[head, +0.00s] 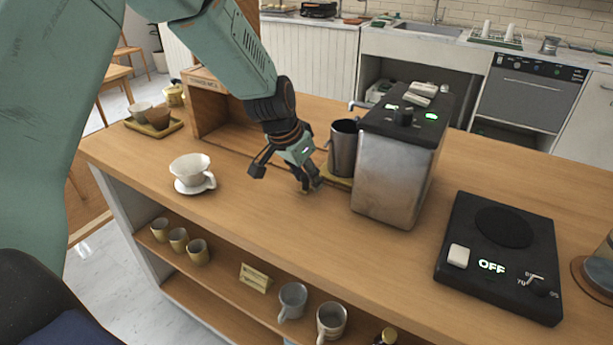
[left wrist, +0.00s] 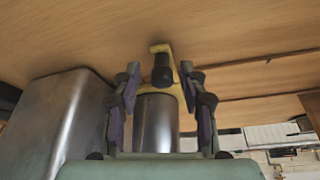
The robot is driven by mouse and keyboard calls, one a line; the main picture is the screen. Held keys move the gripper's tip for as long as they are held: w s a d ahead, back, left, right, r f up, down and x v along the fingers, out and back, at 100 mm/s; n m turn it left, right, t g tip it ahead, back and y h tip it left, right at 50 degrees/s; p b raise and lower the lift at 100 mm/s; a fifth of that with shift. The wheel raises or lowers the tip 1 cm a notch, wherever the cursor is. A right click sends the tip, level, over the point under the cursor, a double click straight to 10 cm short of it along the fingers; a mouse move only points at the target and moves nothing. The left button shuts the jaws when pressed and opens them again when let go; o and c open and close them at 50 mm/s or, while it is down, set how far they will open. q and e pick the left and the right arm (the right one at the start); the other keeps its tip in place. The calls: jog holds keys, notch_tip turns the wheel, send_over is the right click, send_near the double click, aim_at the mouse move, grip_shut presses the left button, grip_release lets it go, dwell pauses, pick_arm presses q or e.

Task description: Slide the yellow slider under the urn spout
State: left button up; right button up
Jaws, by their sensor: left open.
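The yellow slider (head: 341,183) lies on the counter beside the urn (head: 395,165), with a steel pitcher (head: 342,150) standing on it. The urn's spout (head: 357,104) sticks out near the pitcher's rim; I cannot tell whether the pitcher is directly below it. My left gripper (head: 286,179) is open, low over the counter at the slider's near left end. In the left wrist view, the slider's yellow end (left wrist: 160,47) and a dark knob (left wrist: 162,72) show between the spread fingers (left wrist: 161,98), the pitcher (left wrist: 156,122) behind them. Contact cannot be told. My right gripper is out of view.
A white dripper on a saucer (head: 181,188) stands on the counter to the left, beside a wooden box (head: 208,105). A black hot plate (head: 500,255) marked OFF sits to the right. Counter in front of the gripper is clear.

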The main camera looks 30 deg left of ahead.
pick_arm(q)
jog(key=v, duration=1.1)
jog(key=shift+r, duration=0.35)
jog(key=shift+s, duration=0.2)
jog(key=shift+f, duration=0.1)
